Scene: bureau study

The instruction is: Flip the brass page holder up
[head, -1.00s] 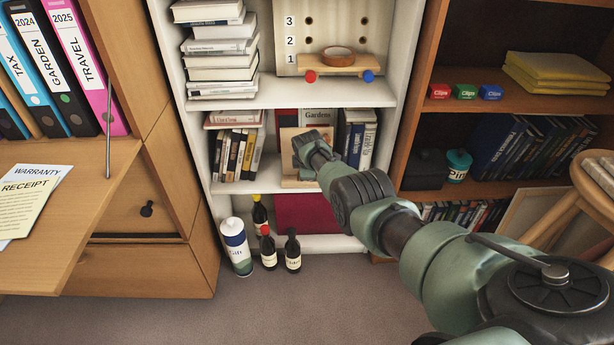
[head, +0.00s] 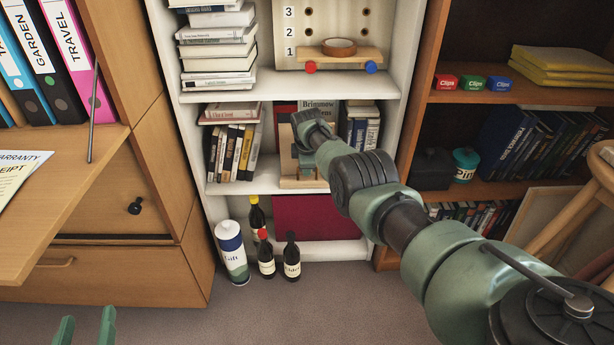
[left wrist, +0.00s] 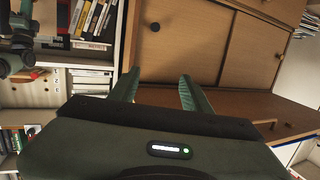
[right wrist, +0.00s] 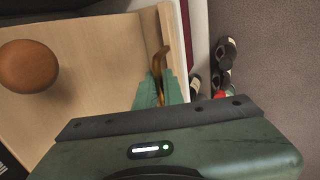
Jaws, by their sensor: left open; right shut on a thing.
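A pale wooden book stand (head: 304,184) stands on the middle shelf of the white bookcase, largely behind my right arm. Its board (right wrist: 90,50) fills the left of the right wrist view. The brass page holder (right wrist: 163,58) is a thin curved piece at the board's edge. My right gripper (right wrist: 160,92) is shut on it, and the fingers hide its lower part. In the head view my right wrist covers the holder. My left gripper (head: 86,328) is open and empty at the bottom left; it also shows in the left wrist view (left wrist: 158,88), facing the wooden bureau.
Books (head: 234,150) stand left of the stand, and more books (head: 362,130) right of it. Bottles (head: 291,260) and a white canister (head: 232,252) stand on the floor below. The bureau's lowered flap (head: 60,205) juts in at left.

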